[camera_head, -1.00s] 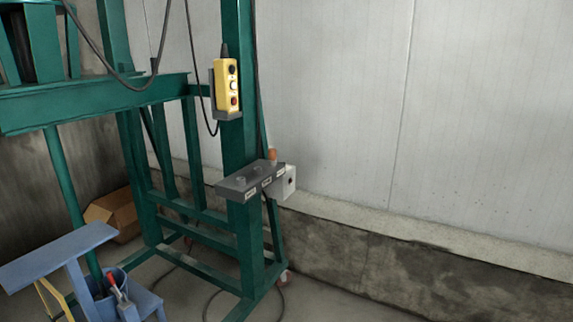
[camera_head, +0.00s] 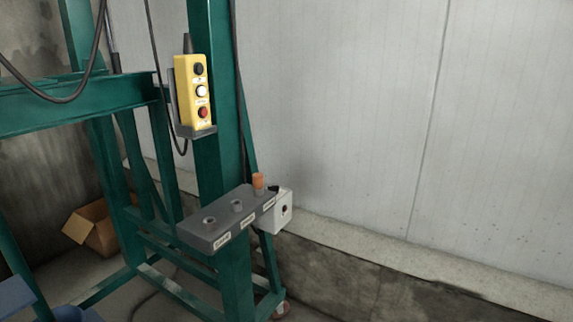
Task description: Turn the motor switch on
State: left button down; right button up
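A yellow control box (camera_head: 193,93) with a black, a white and a red button hangs in a holder on the green post. Below it, a grey bracket (camera_head: 222,228) with labelled holes sticks out from the post, and an orange piece (camera_head: 258,182) stands in its far hole. A white box (camera_head: 279,212) with a dark round part on its face sits at the bracket's right end. I cannot tell for certain which of these is the motor switch. Neither gripper is in view.
The green steel frame (camera_head: 212,150) fills the left side. A cardboard box (camera_head: 92,228) lies on the floor behind it. A blue object (camera_head: 15,296) shows at the lower left. A pale panel wall (camera_head: 350,110) stands behind, with a low concrete ledge. A dark cable hangs at the upper left.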

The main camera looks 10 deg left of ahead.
aim_at(273, 188)
jog(key=i, duration=1.35)
jog(key=u, duration=0.4)
